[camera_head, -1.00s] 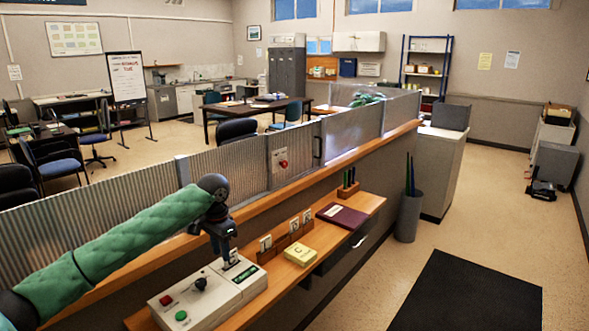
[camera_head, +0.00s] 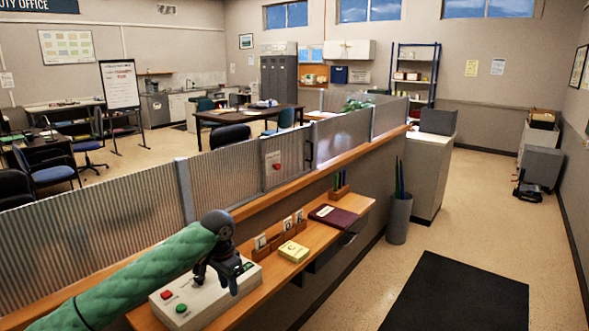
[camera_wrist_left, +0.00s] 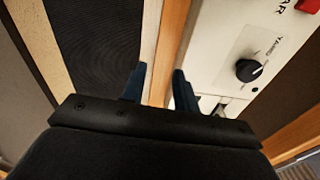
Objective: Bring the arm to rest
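My left arm, in a green quilted sleeve (camera_head: 150,280), reaches in from the lower left in the head view. Its gripper (camera_head: 222,286) points down over the right part of a pale control box on the counter. In the left wrist view the two dark fingertips (camera_wrist_left: 160,82) stand apart with nothing between them. The control box (camera_wrist_left: 222,45) lies right of the fingers there, with a black knob (camera_wrist_left: 248,70) and part of a red button (camera_wrist_left: 308,5). In the head view the box has a red button (camera_head: 167,295) and a green button (camera_head: 181,308). My right gripper is not in view.
The wooden counter (camera_head: 262,290) carries a yellow pad (camera_head: 293,251), a dark red book (camera_head: 331,215) and a pen holder (camera_head: 340,192). A corrugated metal partition (camera_head: 130,220) runs behind it. A grey bin (camera_head: 398,222) and a black mat (camera_head: 460,295) are on the floor at right.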

